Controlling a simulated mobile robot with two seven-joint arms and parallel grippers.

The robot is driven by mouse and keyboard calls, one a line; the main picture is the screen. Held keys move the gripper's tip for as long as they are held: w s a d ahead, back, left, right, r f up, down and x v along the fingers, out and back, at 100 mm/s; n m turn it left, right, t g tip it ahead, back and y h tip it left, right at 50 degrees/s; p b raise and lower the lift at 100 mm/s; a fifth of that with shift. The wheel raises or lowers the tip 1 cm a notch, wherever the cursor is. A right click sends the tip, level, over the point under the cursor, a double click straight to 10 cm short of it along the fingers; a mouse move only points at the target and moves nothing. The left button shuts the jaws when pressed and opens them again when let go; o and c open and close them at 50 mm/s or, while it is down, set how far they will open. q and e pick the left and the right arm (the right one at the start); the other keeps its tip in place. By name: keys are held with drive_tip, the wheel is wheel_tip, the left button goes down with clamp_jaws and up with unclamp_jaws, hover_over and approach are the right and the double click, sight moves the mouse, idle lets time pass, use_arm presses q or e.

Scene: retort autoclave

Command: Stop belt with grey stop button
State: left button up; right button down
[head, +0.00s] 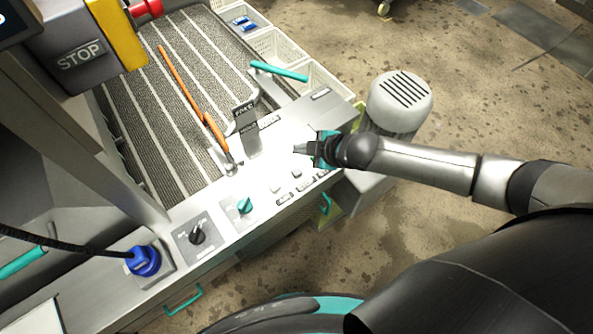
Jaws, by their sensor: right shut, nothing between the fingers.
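The belt (150,128) is dark and ribbed with pale stripes, at the upper left. A light metal control panel (262,215) runs along its near end. Small pale buttons sit on the panel, one (275,188) left of another (297,174), with dark labels in front of them. The label text is too small to read, so I cannot tell which is the grey stop button. My right gripper (303,148) is shut and empty, over the panel's right part just beyond the buttons. It may hide part of the panel. My left gripper is out of view.
A teal knob (244,205), a black selector switch (196,235) and a blue connector (143,261) sit leftward along the panel. An orange-handled tool (190,97) lies over the belt. A grey motor housing (398,103) stands near my right forearm. White crates (277,47) line the far side.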

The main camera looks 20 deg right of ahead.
drive_tip(key=b, duration=0.6)
hover_over(301, 173)
wheel_tip(301, 173, down, 7)
drive_tip(key=shift+r, duration=0.1)
drive_tip(key=shift+a+f+b, duration=0.1)
drive_tip(key=shift+f+b, duration=0.35)
drive_tip(key=shift+f, duration=0.15)
drive_tip(key=shift+f, duration=0.1)
idle(1.0)
drive_tip(key=shift+f, duration=0.3)
drive_tip(key=shift+f+b, duration=0.55)
idle(0.7)
drive_tip(key=shift+r, duration=0.1)
drive_tip(key=shift+r+p, duration=0.85)
drive_tip(key=shift+p, duration=0.2)
drive_tip(key=shift+r, duration=0.1)
